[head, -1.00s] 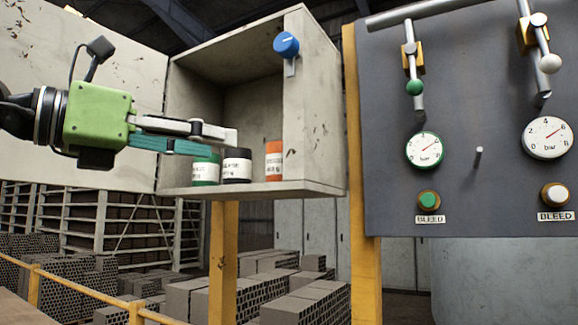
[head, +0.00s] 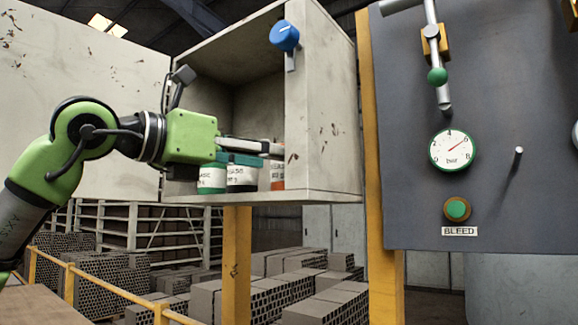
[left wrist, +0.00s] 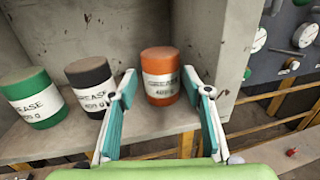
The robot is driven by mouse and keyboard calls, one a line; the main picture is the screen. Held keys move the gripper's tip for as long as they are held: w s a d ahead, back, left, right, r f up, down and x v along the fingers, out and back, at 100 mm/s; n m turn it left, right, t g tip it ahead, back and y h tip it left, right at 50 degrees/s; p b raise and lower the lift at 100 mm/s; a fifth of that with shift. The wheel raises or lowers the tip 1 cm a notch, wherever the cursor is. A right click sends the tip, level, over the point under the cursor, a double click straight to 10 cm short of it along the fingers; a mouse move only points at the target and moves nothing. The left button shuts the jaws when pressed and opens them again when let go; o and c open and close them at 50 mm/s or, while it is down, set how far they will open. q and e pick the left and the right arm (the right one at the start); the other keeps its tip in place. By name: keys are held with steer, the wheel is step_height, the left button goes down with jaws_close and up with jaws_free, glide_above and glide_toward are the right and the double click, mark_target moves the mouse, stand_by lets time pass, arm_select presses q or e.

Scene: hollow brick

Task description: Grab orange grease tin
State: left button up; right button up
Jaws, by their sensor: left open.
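The orange grease tin (left wrist: 160,75) with a white label stands upright on the cabinet shelf in the left wrist view. In the head view its lower part (head: 277,178) shows behind my left gripper (head: 268,150). In the left wrist view my left gripper (left wrist: 163,88) is open, with one finger on each side of the tin's front. I cannot tell whether the fingers touch it. A black tin (left wrist: 91,88) and a green tin (left wrist: 32,98) stand to its left. My right gripper is not in view.
The open grey cabinet (head: 333,140) has a side wall close to the right of the orange tin. A blue knob (head: 284,36) sits on its front edge. A panel with a gauge (head: 452,150) stands to the right.

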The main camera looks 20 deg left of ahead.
arm_select(q)
steer(key=x, duration=0.1)
steer(key=p+x, duration=0.1)
steer(key=x, duration=0.1)
steer(key=shift+w+d+r+p, duration=0.15)
steer(key=shift+r+p, duration=0.15)
steer(key=shift+p, duration=0.05)
steer(key=shift+w+d+f, duration=0.15)
steer(key=shift+w+d, duration=0.15)
steer(key=shift+w, duration=0.1)
steer(key=shift+s+a, duration=0.1)
steer(key=shift+s, duration=0.05)
steer(key=c, duration=0.3)
steer(key=shift+s+a, duration=0.1)
steer(key=c, duration=0.9)
steer(key=shift+o, duration=0.2)
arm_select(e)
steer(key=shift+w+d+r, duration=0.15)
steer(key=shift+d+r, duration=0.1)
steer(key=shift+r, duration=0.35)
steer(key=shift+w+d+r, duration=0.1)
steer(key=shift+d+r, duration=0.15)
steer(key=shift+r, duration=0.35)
arm_select(q)
steer(key=shift+r, duration=0.2)
